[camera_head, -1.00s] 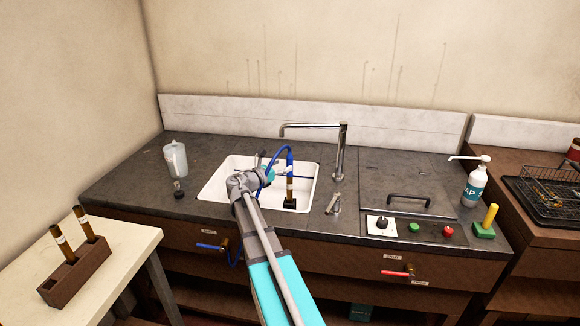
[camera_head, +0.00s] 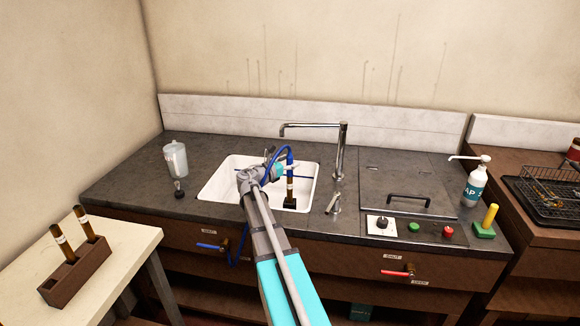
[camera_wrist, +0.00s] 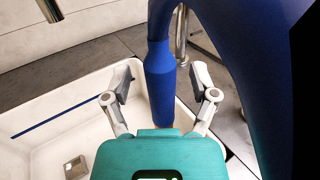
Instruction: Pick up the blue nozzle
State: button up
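The blue nozzle (camera_wrist: 159,84) hangs upright in the middle of the wrist view, with its blue hose curving over to the right. In the head view the nozzle (camera_head: 290,153) is above the sink, over a brass tube (camera_head: 290,188) that stands in a dark holder. My gripper (camera_wrist: 158,80) is open, with one finger on each side of the nozzle in the wrist view. I see no finger touching it. In the head view my gripper (camera_head: 275,164) is just left of the nozzle.
The white sink (camera_head: 215,188) lies around and below my gripper. A chrome faucet (camera_head: 342,150) rises to the right. A jug (camera_head: 175,158) stands on the left counter. A rack with brass tubes (camera_head: 75,270) is on the side table. A blue-handled valve (camera_head: 212,247) is on the counter front.

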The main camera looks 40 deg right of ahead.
grip_shut()
jog(key=shift+r, duration=0.1)
dwell(0.3)
jog(key=shift+r+p, duration=0.9)
jog(key=shift+p, duration=0.15)
jog(key=s+a+r+p, duration=1)
jog(key=r+p, duration=0.1)
dwell(0.5)
